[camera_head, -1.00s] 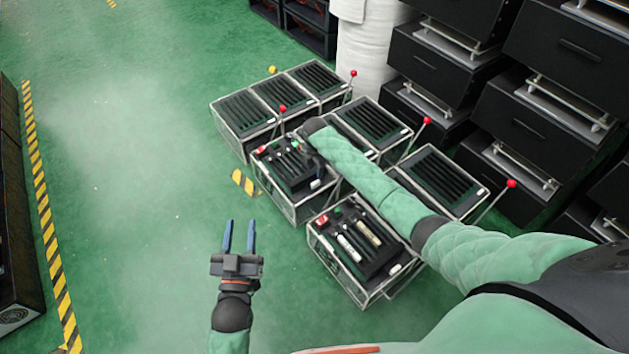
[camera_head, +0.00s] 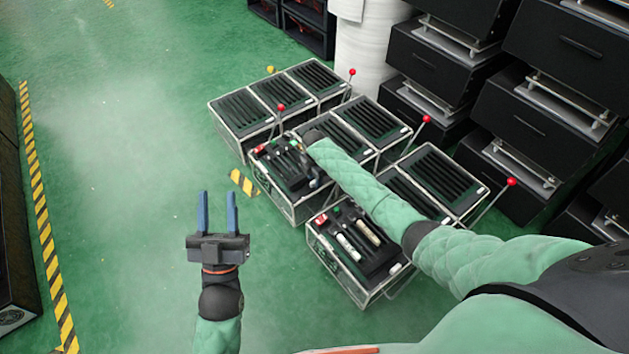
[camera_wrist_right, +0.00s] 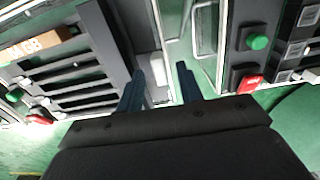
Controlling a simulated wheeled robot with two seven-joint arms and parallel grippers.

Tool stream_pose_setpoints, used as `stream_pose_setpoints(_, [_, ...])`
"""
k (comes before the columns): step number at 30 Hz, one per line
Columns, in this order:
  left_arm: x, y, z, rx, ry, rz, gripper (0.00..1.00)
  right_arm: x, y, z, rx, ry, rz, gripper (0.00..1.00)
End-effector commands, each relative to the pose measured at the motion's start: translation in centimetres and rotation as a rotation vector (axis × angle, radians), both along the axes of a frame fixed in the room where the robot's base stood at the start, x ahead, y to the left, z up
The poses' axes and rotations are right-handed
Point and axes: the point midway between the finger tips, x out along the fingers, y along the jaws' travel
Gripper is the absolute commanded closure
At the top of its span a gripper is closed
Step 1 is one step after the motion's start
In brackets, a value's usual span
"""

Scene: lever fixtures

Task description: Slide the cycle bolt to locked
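Several open-framed black fixture boxes stand on the green floor. The middle box (camera_head: 265,180) has a red part, a green button and rows of dark slots. My right arm reaches over this box, and its gripper is mostly hidden by the wrist in the head view. In the right wrist view my right gripper (camera_wrist_right: 160,88) is open, its two blue fingers apart. A small white block (camera_wrist_right: 155,62) shows at the end of a slotted panel just beyond the fingers; I cannot tell whether it is the cycle bolt. My left gripper (camera_head: 217,212) is open and empty over bare floor.
Levers with red balls, such as the right one (camera_head: 511,181), rise beside the boxes. Black drawer units (camera_head: 530,120) fill the right. Floor at the left is clear up to a striped line (camera_head: 52,270).

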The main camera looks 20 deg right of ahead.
Motion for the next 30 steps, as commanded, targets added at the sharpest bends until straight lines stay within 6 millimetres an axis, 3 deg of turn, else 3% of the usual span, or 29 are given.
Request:
stream_pose_setpoints(6, [-0.9,0.4,2.2,-0.019,-0.079,0.004,0.61,0.0,0.0,-1.0,0.000,0.000,-0.001,0.64])
stream_pose_setpoints(18, [-1.2,0.5,2.8,-0.025,-0.103,0.005,0.61,0.0,0.0,-1.2,0.000,0.000,0.000,0.64])
stream_pose_setpoints(24, [-1.2,0.4,2.7,-0.024,-0.102,0.004,0.61,0.0,0.0,-1.2,0.000,0.000,0.000,1.00])
stream_pose_setpoints(30, [-1.2,0.4,2.7,-0.023,-0.100,0.004,0.61,0.0,0.0,-1.2,0.000,0.000,0.000,1.00])
